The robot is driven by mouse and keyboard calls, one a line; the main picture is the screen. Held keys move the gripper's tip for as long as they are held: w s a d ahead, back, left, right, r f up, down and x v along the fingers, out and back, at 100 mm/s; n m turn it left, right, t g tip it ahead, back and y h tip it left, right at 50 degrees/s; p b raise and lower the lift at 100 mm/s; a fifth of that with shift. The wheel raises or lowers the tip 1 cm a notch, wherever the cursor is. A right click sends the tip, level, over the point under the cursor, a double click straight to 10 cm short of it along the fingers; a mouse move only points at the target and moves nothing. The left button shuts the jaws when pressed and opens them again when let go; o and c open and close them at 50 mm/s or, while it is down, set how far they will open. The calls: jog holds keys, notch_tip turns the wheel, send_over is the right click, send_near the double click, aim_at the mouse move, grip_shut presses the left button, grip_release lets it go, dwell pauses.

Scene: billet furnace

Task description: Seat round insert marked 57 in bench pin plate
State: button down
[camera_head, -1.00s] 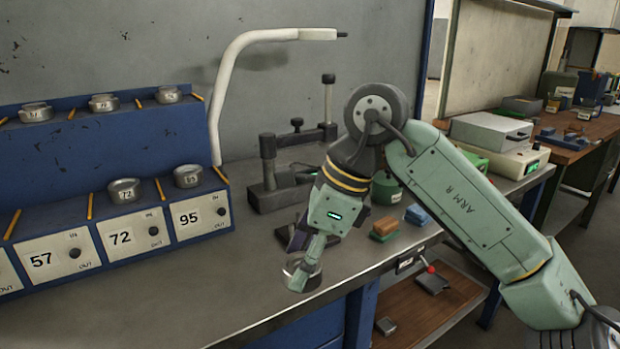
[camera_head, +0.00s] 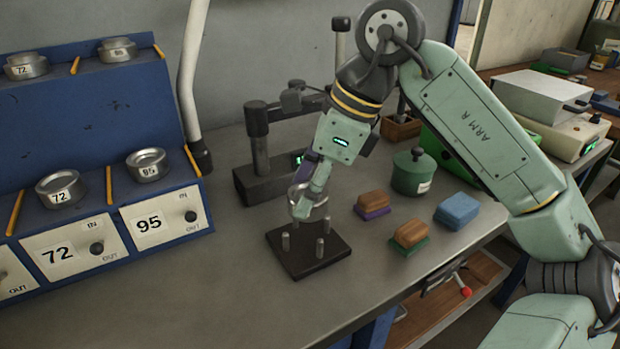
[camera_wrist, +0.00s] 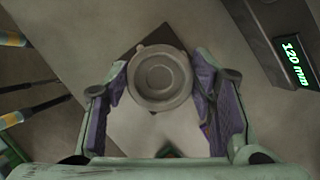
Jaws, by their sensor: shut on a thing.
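My gripper (camera_head: 306,208) points down over the bench, shut on a round grey metal insert (camera_wrist: 160,78). The wrist view shows its ringed top face between both fingers; no number on it is readable. The pin plate (camera_head: 300,264), a dark square with upright pins, lies flat on the bench just below the gripper. Its dark corner also shows behind the insert in the wrist view (camera_wrist: 148,38). The insert appears above the pins; the exact gap and its alignment with them are hard to tell.
A measuring stand (camera_head: 262,183) is close behind the plate; its display reads 120 mm in the wrist view (camera_wrist: 296,62). Brown blocks (camera_head: 410,233), a blue block (camera_head: 457,210) and a green canister (camera_head: 414,172) stand right. The insert rack (camera_head: 105,235) is left. Bench front-left is clear.

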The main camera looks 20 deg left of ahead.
jog(key=shift+s+f+b, duration=0.1)
jog(key=shift+f+b, duration=0.3)
jog(key=shift+f, duration=0.2)
notch_tip(320, 180, down, 4)
jog(key=b, duration=0.3)
jog(key=shift+f, duration=0.1)
jog(key=shift+s+f, duration=0.15)
jog(key=shift+f, duration=0.1)
dwell(1.1)
jog(key=shift+r, duration=0.25)
jog(key=shift+a+r, duration=0.15)
jog(key=shift+r, duration=0.25)
jog(key=shift+r+p, duration=0.3)
jog(key=shift+p, duration=0.05)
jog(key=shift+w, duration=0.2)
dwell(0.3)
jog(key=shift+f+b, duration=0.9)
jog(key=shift+f, duration=0.05)
dwell(0.3)
